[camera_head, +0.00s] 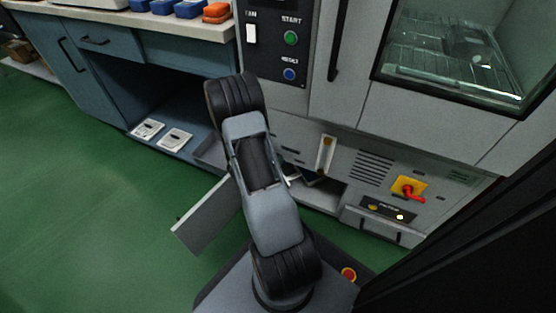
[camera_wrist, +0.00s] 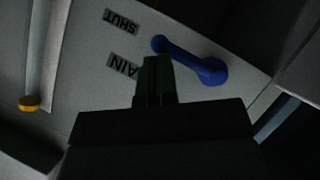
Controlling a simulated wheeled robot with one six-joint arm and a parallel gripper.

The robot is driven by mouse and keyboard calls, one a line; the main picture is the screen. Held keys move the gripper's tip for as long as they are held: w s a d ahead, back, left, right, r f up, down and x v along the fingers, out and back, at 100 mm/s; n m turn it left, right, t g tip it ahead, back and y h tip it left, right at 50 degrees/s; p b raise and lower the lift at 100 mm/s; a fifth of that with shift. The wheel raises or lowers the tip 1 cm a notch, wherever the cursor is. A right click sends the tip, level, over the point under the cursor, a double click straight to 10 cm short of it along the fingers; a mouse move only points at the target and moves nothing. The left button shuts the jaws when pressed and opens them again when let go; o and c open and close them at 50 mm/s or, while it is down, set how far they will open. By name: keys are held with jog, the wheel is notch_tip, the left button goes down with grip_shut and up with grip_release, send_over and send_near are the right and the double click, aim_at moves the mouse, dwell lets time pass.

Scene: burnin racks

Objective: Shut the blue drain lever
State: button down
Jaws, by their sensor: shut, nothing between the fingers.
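The blue drain lever (camera_wrist: 190,58) shows in the wrist view on a pale panel. Its thick round end is at the right and its arm slants up and left to a rounded tip. A label reading SHUT (camera_wrist: 122,21) is left of the tip. A partly covered label ending in AIN (camera_wrist: 124,66) is below that. My gripper (camera_wrist: 155,62) is shut and empty, its fingertips just below the lever's arm in the picture. I cannot tell whether they touch it. In the head view my arm hides the lever and most of the gripper.
A yellow-ended pale strip (camera_wrist: 29,103) is left in the wrist view. In the head view, an open grey door panel (camera_head: 207,215) sticks out left of my arm. The cabinet carries a red switch on yellow (camera_head: 408,189). Green floor is free at left.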

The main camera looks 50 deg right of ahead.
jog(key=shift+r, duration=0.1)
dwell(0.4)
jog(key=s+a+r+p, duration=0.2)
jog(key=a+r+p, duration=0.2)
jog(key=a+r, duration=0.5)
jog(key=shift+r+p, duration=0.15)
jog(key=shift+p, duration=0.15)
jog(key=shift+s+d+r, duration=0.1)
dwell(0.4)
